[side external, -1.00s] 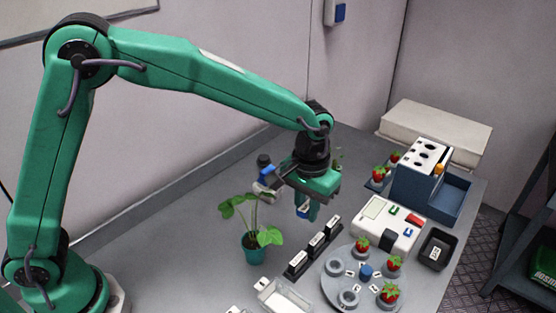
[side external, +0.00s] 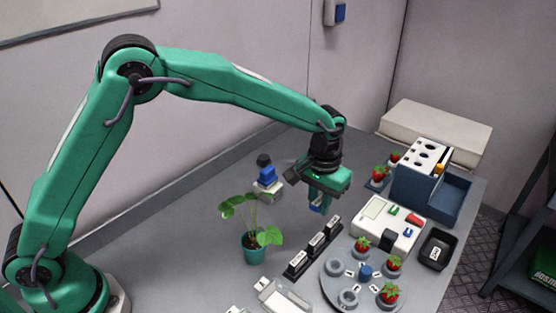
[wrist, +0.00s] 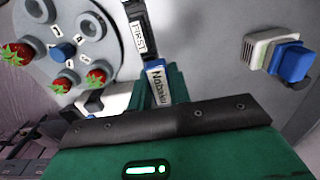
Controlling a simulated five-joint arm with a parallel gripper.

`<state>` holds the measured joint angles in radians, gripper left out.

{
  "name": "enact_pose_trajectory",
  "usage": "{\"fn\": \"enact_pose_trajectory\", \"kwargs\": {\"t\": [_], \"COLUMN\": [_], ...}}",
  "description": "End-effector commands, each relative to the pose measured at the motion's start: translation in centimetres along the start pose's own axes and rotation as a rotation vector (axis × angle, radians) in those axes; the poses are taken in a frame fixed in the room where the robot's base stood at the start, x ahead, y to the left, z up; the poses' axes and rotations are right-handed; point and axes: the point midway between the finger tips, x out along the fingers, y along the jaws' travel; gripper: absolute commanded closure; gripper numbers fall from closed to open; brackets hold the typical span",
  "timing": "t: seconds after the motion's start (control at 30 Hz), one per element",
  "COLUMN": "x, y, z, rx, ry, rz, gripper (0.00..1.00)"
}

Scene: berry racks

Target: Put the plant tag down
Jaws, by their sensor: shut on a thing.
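My gripper (side external: 317,206) is shut on the plant tag (side external: 315,208), close to the far end of the black rack (side external: 299,263) in the side view. In the wrist view the tag (wrist: 156,82) is blue with a white label reading "Nobaku", between the green fingers (wrist: 158,92). The rack holds several white labels; the one marked "FIRST" (wrist: 139,37) is right by the tag in the wrist view. Whether the tag touches the rack or the table, I cannot tell.
A potted plant (side external: 254,250) stands left of the rack. A round grey turntable (side external: 336,290) with strawberries lies in front and right. A white device (side external: 378,212) and a blue bin (side external: 453,200) stand right.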

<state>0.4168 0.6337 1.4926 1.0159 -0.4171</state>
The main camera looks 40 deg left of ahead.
Motion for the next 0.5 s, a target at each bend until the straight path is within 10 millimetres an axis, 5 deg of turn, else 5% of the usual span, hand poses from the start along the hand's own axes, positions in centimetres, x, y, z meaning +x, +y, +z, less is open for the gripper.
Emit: {"fn": "enact_pose_trajectory", "kwargs": {"t": [0.5], "x": [4.3], "y": [-4.8], "z": [-5.3], "rx": [0.0], "ry": [0.0], "rz": [0.0], "gripper": [1.0]}}
